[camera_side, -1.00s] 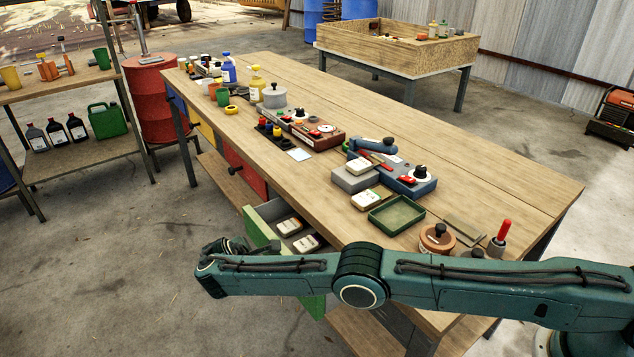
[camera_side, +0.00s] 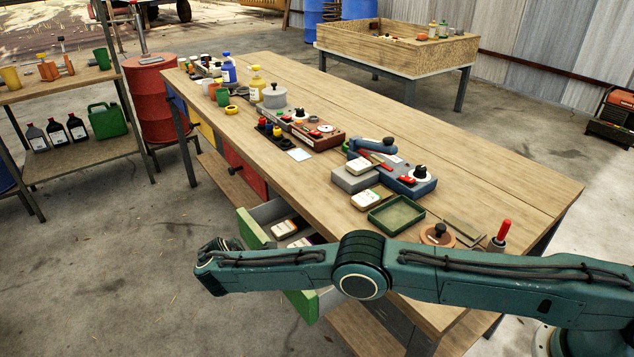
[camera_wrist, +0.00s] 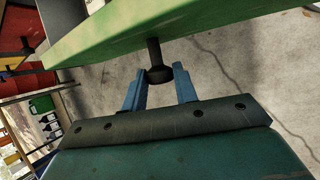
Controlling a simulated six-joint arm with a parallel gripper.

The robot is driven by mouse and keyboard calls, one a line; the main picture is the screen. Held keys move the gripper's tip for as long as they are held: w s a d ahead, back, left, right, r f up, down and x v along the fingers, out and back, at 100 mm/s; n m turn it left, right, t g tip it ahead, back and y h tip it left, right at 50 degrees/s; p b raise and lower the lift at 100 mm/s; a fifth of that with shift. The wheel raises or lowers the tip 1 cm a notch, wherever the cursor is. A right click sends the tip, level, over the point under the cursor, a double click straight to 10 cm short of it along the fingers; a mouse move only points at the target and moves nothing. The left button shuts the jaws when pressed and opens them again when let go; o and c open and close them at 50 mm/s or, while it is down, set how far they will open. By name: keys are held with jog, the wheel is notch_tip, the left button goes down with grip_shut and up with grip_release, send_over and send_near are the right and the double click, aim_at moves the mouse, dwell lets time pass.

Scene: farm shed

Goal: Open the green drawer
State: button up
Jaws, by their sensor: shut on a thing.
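The green drawer (camera_side: 250,229) stands partly pulled out from the near side of the workbench. Its grey inside shows in the side view, with white boxes (camera_side: 283,228) lying in it. My arm crosses in front and hides part of the drawer. In the wrist view, the green drawer front (camera_wrist: 120,38) spans the top, with a dark round knob (camera_wrist: 157,73) on it. My gripper (camera_wrist: 158,82) has its two blue fingers on either side of the knob and is shut on it. The fingers are hidden in the side view.
The wooden workbench (camera_side: 330,115) carries a green tray (camera_side: 396,214), a blue box and bottles. A red drawer (camera_side: 245,170) beside the green one is shut. A shelf (camera_side: 80,160) and a red barrel (camera_side: 155,100) stand at left. The floor before the drawer is clear.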

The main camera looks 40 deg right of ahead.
jog(key=shift+a+y, duration=0.3)
jog(key=shift+a, duration=0.8)
dwell(0.3)
jog(key=o, duration=1.9)
jog(key=v, duration=0.7)
jog(key=shift+s, duration=0.1)
